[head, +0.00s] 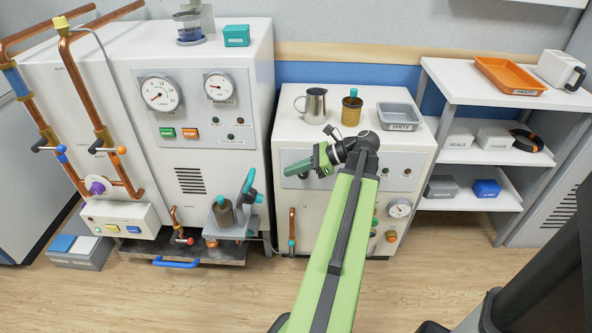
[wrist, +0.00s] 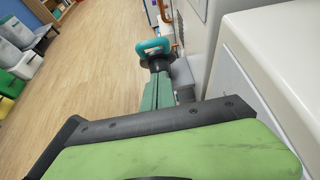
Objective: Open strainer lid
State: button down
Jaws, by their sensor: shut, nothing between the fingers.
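A grey metal fixture (head: 224,212) stands low at the front of the left machine, and I take it for the strainer. Beside it is a dark round piece with a raised teal handle (head: 248,182), which seems to be its lid. The teal handle also shows in the wrist view (wrist: 153,47), on a dark round part straight beyond my fingertips. My gripper (head: 288,171) is shut and empty, pointing left in front of the middle cabinet. In the head view it is to the right of the handle with a gap. In the wrist view my gripper (wrist: 158,82) partly hides the fixture.
The middle cabinet (head: 290,135) carries a metal jug (head: 315,105), a brass mesh basket (head: 352,110) and a grey tray (head: 399,115). Shelves (head: 455,170) at right hold an orange tray (head: 509,75). Copper pipes (head: 85,85) rise at left. The wooden floor (head: 455,265) is clear in front.

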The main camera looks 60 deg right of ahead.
jog(key=w+a+f, duration=0.1)
jog(key=w+a, duration=0.3)
jog(key=w, duration=0.3)
jog(key=shift+w+a+f, duration=0.15)
jog(key=shift+w+a, duration=0.05)
jog(key=shift+a, duration=0.05)
jog(key=w+r+p, duration=0.1)
jog(key=w+a+g+p, duration=0.1)
jog(key=p, duration=0.1)
jog(key=shift+w+a+r+h, duration=0.3)
jog(key=shift+r, duration=0.1)
